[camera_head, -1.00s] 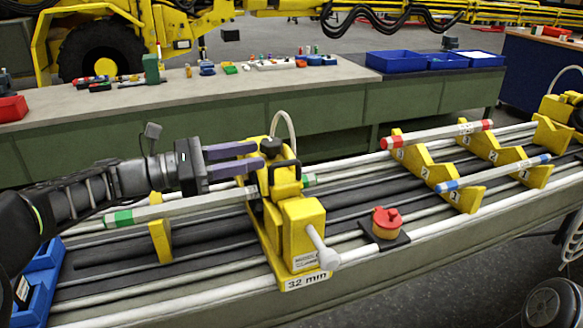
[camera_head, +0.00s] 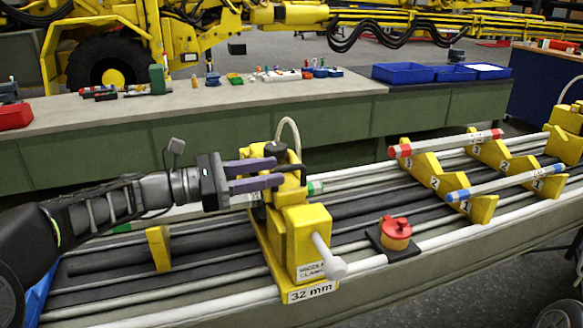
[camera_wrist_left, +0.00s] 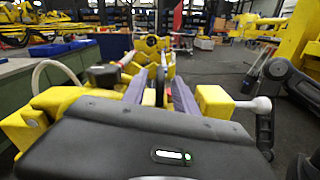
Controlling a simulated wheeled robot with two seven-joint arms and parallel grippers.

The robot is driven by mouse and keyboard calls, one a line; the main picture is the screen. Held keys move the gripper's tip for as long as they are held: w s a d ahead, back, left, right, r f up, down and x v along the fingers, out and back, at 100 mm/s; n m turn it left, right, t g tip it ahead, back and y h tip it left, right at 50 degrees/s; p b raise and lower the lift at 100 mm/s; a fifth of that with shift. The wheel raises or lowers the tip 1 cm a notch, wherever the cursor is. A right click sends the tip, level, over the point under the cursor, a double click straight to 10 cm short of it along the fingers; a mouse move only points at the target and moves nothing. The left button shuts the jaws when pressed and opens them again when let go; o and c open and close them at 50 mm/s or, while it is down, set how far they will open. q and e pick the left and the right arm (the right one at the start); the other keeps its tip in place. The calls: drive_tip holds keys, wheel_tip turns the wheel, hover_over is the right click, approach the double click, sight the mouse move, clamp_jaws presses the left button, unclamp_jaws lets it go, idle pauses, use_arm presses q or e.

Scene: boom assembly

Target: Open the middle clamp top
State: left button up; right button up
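The middle clamp (camera_head: 306,235) is a yellow block labelled "CLAMP" and "32 mm", with a white lever (camera_head: 328,258) on its front. Its yellow clamp top (camera_head: 290,192) appears down over a white rod with green marks (camera_head: 316,188). My left gripper (camera_head: 280,172) is at the clamp top, its two purple fingers pointing right and spaced apart. The fingers partly hide the top and its dark handle. In the left wrist view the left gripper (camera_wrist_left: 160,90) also shows a gap between its fingers, with yellow clamp parts beyond. My right gripper is not in view.
Yellow stepped holders (camera_head: 440,182) carry red- and blue-ended rods farther right. A white hose (camera_head: 290,128) arches behind the clamp. A workbench (camera_head: 230,100) with small parts and blue bins stands behind.

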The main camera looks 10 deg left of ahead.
sight(282, 169)
use_arm(q)
drive_tip(key=x, duration=0.5)
drive_tip(key=shift+d, duration=0.15)
clamp_jaws()
drive_tip(key=shift+r, duration=0.1)
idle(1.2)
